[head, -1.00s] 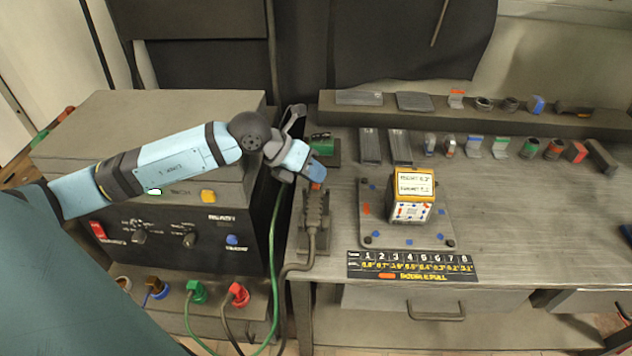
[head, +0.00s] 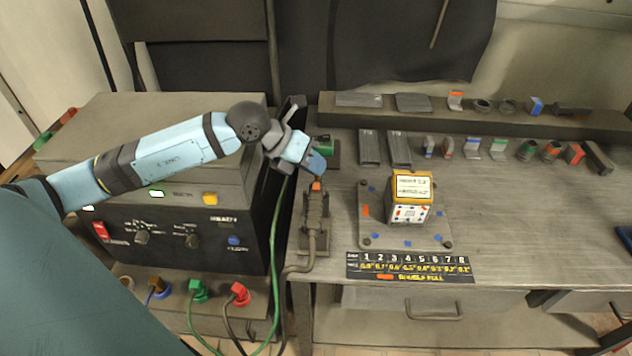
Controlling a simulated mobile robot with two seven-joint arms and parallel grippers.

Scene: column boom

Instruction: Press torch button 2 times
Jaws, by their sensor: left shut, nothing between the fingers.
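The torch (head: 316,212) stands in a holder near the left edge of the bench, with a cable running down from its lower end. Its small orange-red button (head: 316,186) shows at the top of the torch. My left gripper (head: 316,165) is shut and empty, with its fingertips just above and behind the button. A small gap seems to show between fingertips and button, but I cannot tell the exact distance. My right gripper is not in view.
A welding machine (head: 177,235) with knobs and cables stands left of the bench. A plate (head: 405,238) holds a labelled block (head: 410,196) to the right of the torch. Several small parts line the rear of the bench (head: 520,210).

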